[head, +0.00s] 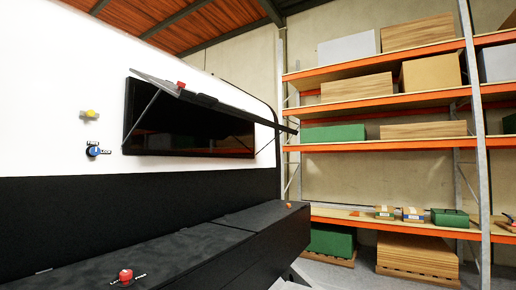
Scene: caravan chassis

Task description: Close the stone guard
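The stone guard (215,102) is a dark flat panel on the white caravan front (55,80). It stands swung out and up from its top edge, over a dark window (190,125). Thin struts run from the guard to the window's left and right sides. A small red part (181,85) sits on the guard near its left end. A blue knob (95,151) with small labels and a yellow knob (90,113) are on the wall left of the window. Neither of my grippers is in view.
A long black box (190,250) juts out below the window, with a red knob (126,275) on its near part and a small orange-red part (289,204) at its far end. Shelving (395,145) with orange beams and boxes stands at the right. Some grey floor shows between.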

